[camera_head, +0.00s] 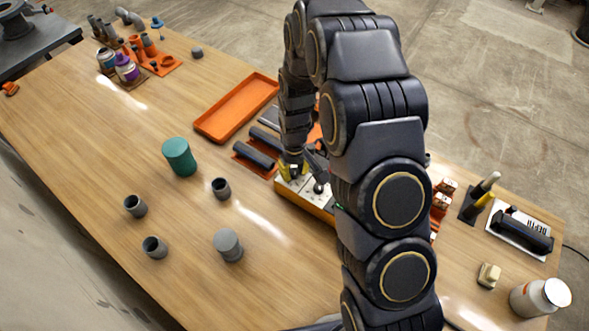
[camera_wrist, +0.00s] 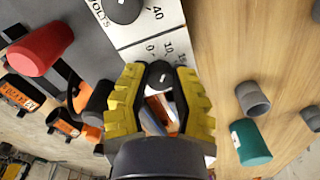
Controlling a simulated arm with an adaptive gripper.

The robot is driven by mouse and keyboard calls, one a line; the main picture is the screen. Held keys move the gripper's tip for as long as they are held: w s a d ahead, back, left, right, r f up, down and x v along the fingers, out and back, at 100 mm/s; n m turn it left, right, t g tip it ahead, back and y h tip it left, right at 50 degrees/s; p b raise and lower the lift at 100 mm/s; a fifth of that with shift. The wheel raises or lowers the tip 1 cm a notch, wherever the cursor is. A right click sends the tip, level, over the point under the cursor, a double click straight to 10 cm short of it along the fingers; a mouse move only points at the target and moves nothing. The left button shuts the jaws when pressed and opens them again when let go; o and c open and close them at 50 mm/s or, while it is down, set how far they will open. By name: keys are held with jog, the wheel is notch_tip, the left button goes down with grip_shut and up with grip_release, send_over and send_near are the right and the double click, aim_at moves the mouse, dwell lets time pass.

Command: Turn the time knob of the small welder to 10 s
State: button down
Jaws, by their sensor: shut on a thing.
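The small welder (camera_head: 322,210) is an orange box with a white top panel on the table, partly hidden behind my arm. In the wrist view its panel (camera_wrist: 140,32) shows a VOLTS knob (camera_wrist: 124,8) at the top edge, with 40 beside it. Below is a second dark knob (camera_wrist: 160,75) with 0, 10 and 15 printed near it; this is the time knob. My gripper (camera_wrist: 160,82) has its yellow fingers on either side of this knob, shut on it. The knob's exact setting is hard to read. In the head view my gripper (camera_head: 291,170) is at the panel's left end.
An orange tray (camera_head: 236,108) and dark pipes (camera_head: 256,150) lie beyond the welder. A green cylinder (camera_head: 179,157) and several grey fittings (camera_head: 228,245) stand to the left. A white bottle (camera_head: 540,298) is at the lower right. The left table middle is mostly free.

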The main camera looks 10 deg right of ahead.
aim_at(295, 172)
jog(key=shift+s+f, duration=0.1)
jog(key=c, duration=0.8)
grip_release()
jog(key=shift+r, duration=0.6)
notch_tip(295, 172, up, 11)
